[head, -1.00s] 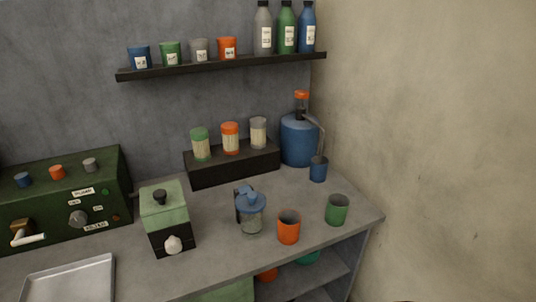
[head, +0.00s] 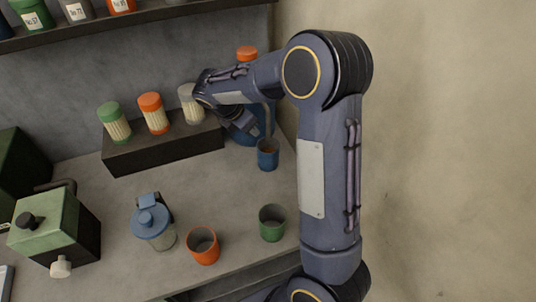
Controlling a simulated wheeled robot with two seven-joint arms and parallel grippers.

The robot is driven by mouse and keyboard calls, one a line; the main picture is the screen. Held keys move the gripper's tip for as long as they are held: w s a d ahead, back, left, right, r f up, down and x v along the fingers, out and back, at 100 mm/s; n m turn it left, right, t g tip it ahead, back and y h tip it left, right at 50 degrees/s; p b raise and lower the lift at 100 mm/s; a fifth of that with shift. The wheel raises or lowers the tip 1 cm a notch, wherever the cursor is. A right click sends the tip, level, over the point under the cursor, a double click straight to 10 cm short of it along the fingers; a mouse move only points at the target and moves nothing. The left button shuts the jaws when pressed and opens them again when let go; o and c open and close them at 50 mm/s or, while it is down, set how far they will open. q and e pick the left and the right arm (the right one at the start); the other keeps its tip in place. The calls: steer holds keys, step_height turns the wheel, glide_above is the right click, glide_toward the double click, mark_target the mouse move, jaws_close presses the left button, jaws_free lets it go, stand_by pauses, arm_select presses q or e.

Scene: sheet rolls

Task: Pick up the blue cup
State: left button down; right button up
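The small blue cup (head: 268,158) stands upright on the counter near its right end, in front of the blue jug (head: 243,137). A brownish tone shows inside its rim. My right gripper (head: 248,127) points down and to the right, just above and left of the cup in the picture, and looks apart from it. Its fingers are small and dark, so I cannot tell how far they are open. My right arm hides much of the jug. My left gripper is out of view.
A green cup (head: 272,224), an orange cup (head: 203,246) and a blue-lidded jar (head: 153,225) stand nearer the front. A dark riser (head: 165,149) with three shakers is left of the gripper. A wall (head: 440,150) bounds the right side.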

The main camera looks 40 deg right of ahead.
mark_target(261, 140)
steer(key=x, duration=0.8)
steer(key=shift+a+p, duration=0.25)
steer(key=shift+p, duration=0.1)
jaws_close()
steer(key=shift+r, duration=0.1)
